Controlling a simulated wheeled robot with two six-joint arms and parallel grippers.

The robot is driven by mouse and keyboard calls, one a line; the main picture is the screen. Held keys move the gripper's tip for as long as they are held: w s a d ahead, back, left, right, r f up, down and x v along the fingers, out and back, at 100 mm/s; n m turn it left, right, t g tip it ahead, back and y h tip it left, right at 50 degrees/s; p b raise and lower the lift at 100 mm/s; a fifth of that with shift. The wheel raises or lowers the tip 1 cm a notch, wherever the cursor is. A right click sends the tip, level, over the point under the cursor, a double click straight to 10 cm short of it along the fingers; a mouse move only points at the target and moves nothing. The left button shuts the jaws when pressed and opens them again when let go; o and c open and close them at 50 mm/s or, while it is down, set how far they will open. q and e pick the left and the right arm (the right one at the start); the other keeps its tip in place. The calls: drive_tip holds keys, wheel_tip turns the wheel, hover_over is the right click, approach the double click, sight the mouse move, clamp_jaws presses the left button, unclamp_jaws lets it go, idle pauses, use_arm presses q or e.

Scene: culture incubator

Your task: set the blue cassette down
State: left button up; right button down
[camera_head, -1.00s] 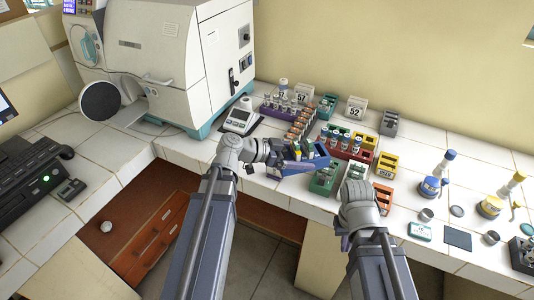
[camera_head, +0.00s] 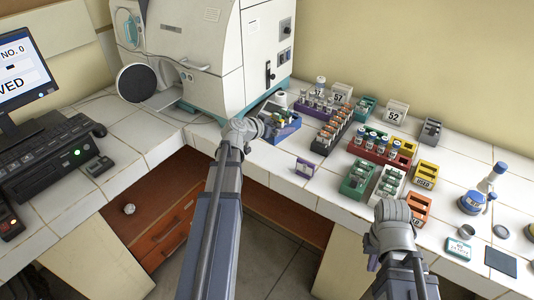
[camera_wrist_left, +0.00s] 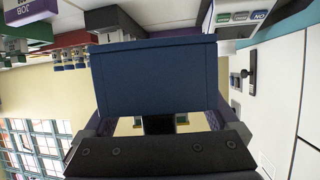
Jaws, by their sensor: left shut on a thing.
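The blue cassette (camera_head: 286,133) is an open-topped blue box with small dark items in it. It is at the left of the racks, in front of the white incubator, over the tiled bench. My left gripper (camera_head: 268,127) is shut on its near left side. In the left wrist view the cassette's plain blue face (camera_wrist_left: 153,78) fills the middle, between the dark fingers. I cannot tell whether its base touches the bench. My right gripper (camera_head: 390,235) is low at the right, near the bench's front edge; its fingers are hidden.
The white incubator (camera_head: 215,60) stands behind the cassette. A small purple block (camera_head: 309,166) lies on clear tile near the front edge.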

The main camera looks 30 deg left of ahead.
use_arm(q)
drive_tip(key=n+y, duration=0.2)
hover_over(266, 149)
drive_tip(key=shift+t, duration=0.3)
wheel_tip(266, 149, down, 7)
drive_tip(key=b, duration=0.7)
drive_tip(key=shift+f, duration=0.1)
drive_tip(key=shift+f, duration=0.1)
wheel_tip(266, 149, down, 4)
drive_tip(key=b, duration=0.3)
drive_tip(key=shift+r+b, duration=0.25)
drive_tip(key=shift+b, duration=0.1)
drive_tip(key=shift+f, duration=0.2)
drive_tip(key=o, duration=1.1)
drive_tip(key=shift+r, duration=0.1)
